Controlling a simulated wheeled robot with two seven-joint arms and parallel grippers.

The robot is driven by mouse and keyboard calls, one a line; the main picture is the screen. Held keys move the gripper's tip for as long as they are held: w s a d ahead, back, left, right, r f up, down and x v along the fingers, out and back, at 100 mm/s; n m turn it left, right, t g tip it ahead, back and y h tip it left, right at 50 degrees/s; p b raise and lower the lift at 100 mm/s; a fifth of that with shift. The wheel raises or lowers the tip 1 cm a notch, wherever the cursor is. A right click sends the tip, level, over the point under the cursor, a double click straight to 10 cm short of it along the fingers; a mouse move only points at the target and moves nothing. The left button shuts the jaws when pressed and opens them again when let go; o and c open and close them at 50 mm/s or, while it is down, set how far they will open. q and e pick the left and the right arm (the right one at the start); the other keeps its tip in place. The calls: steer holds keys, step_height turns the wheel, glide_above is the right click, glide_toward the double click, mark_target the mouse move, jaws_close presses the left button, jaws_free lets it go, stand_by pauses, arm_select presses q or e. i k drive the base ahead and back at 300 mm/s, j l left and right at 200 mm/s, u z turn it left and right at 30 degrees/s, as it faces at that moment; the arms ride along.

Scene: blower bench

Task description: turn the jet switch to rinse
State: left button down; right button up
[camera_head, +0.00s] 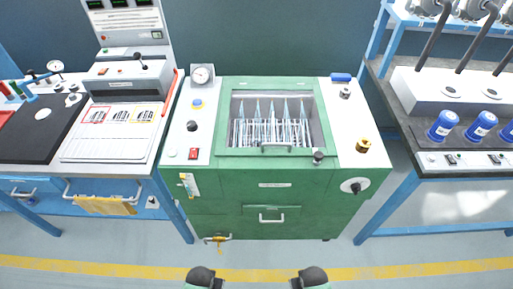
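The green blower bench (269,209) stands in the middle, with white panels on both sides of its top. A black rotary knob on a round white plate (354,187) sits on its front right. I cannot read any rinse mark or tell its setting. Other knobs are a black one (191,126) on the left panel, a dark one (318,156) at the basin's front right corner and a brass one (363,145) on the right panel. Two dark rounded parts of mine show at the bottom edge, apart from the bench. No gripper fingers are visible.
A red switch (193,154) and a gauge (202,76) are on the bench's left side. The basin (225,135) holds upright clear pieces. A left table (110,171) and a blue-framed right table (433,171) flank it. The floor in front is clear.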

mark_target(356, 188)
steer(key=z, duration=0.35)
steer(key=l+z, duration=0.15)
steer(key=z, duration=0.15)
steer(key=i+z, duration=0.1)
steer(key=z, duration=0.25)
